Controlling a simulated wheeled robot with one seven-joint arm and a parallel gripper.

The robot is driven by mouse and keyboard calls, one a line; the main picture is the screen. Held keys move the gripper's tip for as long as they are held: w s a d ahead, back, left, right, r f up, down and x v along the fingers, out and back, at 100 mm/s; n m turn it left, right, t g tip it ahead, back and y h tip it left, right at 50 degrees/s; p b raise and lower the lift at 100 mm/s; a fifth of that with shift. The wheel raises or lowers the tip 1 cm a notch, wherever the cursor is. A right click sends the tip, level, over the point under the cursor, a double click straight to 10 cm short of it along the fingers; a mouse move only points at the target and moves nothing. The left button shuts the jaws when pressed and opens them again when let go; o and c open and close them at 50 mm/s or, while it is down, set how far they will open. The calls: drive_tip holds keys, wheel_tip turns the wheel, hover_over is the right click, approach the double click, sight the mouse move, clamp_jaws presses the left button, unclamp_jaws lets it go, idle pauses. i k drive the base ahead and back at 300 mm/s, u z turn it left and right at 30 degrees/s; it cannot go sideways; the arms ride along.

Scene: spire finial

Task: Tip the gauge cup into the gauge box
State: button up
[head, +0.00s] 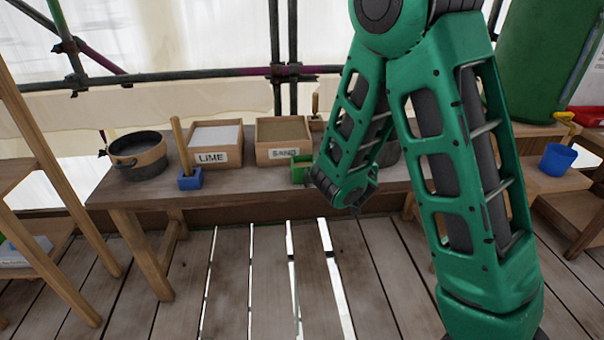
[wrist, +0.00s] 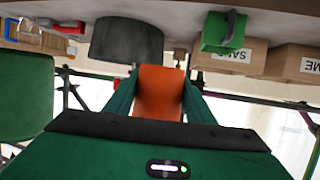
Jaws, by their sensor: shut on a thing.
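My gripper (wrist: 157,100) is shut on an orange piece, which I take for the gauge cup (wrist: 160,88). A green finger lies on each side of it. Its mouth and contents do not show, and I cannot tell its tilt. In the head view my arm hides the gripper and the held piece. No box is marked as the gauge box, so I cannot tell which it is. An open wooden box marked SAND (head: 283,141) and one marked LIME (head: 215,145) stand on the bench. The SAND box also shows upside down in the wrist view (wrist: 232,56).
On the bench (head: 240,196) stand a round dark-lined pan (head: 138,155), a blue block with a wooden handle (head: 190,179), a small green box (head: 301,170) and a dark tub (wrist: 127,40). A blue cup (head: 558,160) sits at right. The plank floor ahead is clear.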

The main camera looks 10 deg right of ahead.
sight(301, 165)
drive_tip(key=z, duration=0.05)
drive_tip(key=k, duration=0.7)
drive_tip(key=z, duration=0.6)
drive_tip(key=i, duration=1.5)
